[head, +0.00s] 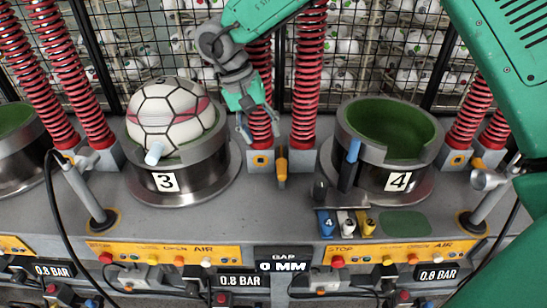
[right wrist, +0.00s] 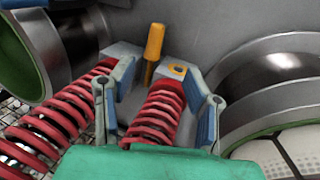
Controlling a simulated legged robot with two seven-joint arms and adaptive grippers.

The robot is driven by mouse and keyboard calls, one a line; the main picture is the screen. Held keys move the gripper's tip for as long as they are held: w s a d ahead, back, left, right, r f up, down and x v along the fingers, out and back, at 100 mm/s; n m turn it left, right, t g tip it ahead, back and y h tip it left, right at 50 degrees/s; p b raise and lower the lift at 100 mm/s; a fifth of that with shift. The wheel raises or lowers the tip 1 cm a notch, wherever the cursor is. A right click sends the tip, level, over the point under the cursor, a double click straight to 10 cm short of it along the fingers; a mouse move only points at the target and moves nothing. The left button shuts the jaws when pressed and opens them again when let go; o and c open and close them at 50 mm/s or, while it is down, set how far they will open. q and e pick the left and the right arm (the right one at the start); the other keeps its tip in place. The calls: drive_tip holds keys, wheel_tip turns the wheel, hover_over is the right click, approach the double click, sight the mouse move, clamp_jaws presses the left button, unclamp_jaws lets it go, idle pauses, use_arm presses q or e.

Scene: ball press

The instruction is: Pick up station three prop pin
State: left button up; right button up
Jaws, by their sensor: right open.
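My right gripper (head: 256,122) is open and empty, pointing down at the right of station three's cup, above and left of the pin. In the right wrist view its two blue-padded fingers (right wrist: 160,85) are spread with a red spring between them in the picture. My left gripper is not in view.
Station four's cup is empty inside, with a blue lever (head: 350,164) in front. Red springs (head: 308,80) rise behind the pin. A wire cage stands behind.

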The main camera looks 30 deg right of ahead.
sight(280, 172)
drive_tip(key=x, duration=0.8)
drive_tip(key=shift+s+a+f+p, duration=0.1)
drive_tip(key=shift+s+f+p, duration=0.05)
drive_tip(key=shift+p, duration=0.2)
drive_tip(key=x, duration=0.3)
drive_tip(key=p+x, duration=0.1)
drive_tip(key=shift+s+d+f, duration=0.1)
drive_tip(key=shift+s+d, duration=0.15)
drive_tip(key=shift+d, duration=0.1)
drive_tip(key=shift+f, duration=0.2)
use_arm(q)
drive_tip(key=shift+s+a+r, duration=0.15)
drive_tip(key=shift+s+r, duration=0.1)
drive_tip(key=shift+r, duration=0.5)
use_arm(e)
drive_tip(key=shift+r, duration=0.1)
clamp_jaws()
